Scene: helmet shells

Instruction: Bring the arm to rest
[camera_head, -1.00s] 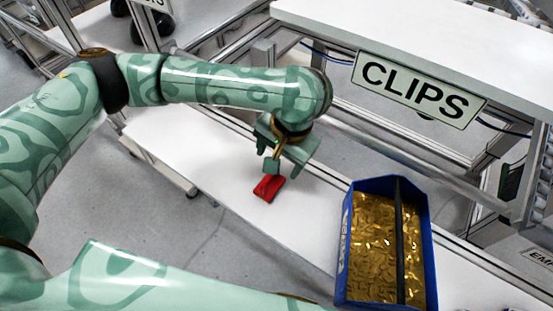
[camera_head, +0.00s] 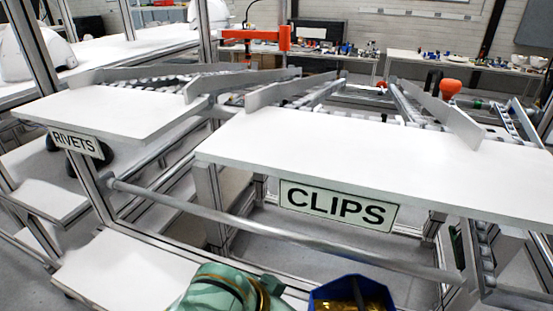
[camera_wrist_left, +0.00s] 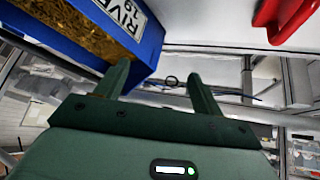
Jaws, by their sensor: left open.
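My left gripper (camera_wrist_left: 160,75) shows in the left wrist view. Its two fingers are apart, with nothing between them. In the head view only a green rounded part of my left arm (camera_head: 222,290) shows at the bottom edge; the gripper itself cannot be made out there. My right gripper is in neither view.
A blue bin (camera_head: 318,297) of gold-coloured small parts is cut off at the bottom; its labelled wall (camera_wrist_left: 151,45) lies near one finger. A red object (camera_wrist_left: 285,22) is at upper right, apart from the fingers. The white CLIPS shelf (camera_head: 350,160) is clear.

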